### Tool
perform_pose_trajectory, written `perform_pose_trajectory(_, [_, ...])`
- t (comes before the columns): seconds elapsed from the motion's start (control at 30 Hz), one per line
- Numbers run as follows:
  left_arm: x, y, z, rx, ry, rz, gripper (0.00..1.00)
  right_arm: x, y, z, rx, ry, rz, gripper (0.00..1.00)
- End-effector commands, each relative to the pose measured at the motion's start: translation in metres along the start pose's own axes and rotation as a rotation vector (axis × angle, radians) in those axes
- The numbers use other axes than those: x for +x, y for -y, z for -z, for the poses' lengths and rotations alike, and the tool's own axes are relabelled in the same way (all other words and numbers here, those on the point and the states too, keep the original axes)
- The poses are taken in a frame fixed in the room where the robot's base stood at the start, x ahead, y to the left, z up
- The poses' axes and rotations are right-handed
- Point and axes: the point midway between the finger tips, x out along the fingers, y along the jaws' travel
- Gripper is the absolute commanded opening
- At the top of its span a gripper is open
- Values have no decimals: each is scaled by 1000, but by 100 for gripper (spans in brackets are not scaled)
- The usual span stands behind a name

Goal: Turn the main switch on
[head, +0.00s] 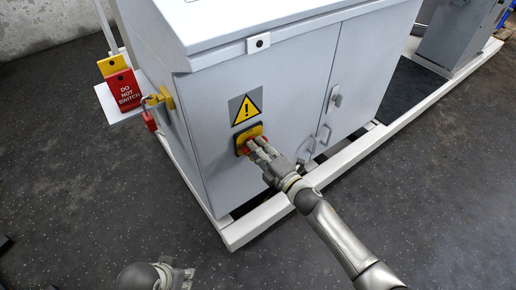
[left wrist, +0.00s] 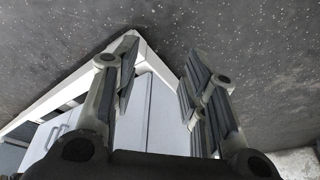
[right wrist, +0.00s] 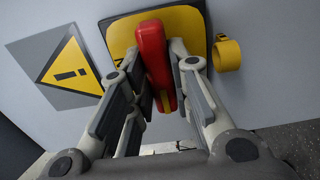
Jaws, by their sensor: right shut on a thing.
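The main switch is a red handle (right wrist: 152,55) on a yellow plate (head: 242,139) on the front of the grey cabinet, below a yellow warning triangle (head: 246,110). In the right wrist view the handle runs roughly up and down, slightly tilted, across the yellow plate (right wrist: 120,35). My right gripper (head: 259,150) is shut on the red handle, with one finger on each side in the right wrist view (right wrist: 160,88). It hides much of the switch in the head view. My left gripper (left wrist: 155,75) is open and empty, low in front of the cabinet.
A yellow ring (right wrist: 227,55) sits beside the switch plate. A red "DO NOT SWITCH" tag (head: 124,90), a yellow tag (head: 112,64) and a red padlock (head: 150,121) are at the cabinet's left side. Door handles (head: 325,135) are right of the switch. A white base rail (head: 262,217) runs along the floor.

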Motion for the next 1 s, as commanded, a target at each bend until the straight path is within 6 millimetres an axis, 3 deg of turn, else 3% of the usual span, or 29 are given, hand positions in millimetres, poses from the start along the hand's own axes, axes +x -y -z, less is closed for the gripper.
perform_pose_trajectory(0.3, [4,0,-1,0,4,-1,40,0,0,0,55,1,2,0])
perform_pose_trajectory(0.57, [39,-3,-8,4,24,-5,40,0,-1,0,228,1,2,0])
perform_pose_trajectory(1.0, [97,-6,-35,9,59,-10,40,0,-1,0,643,2,3,0])
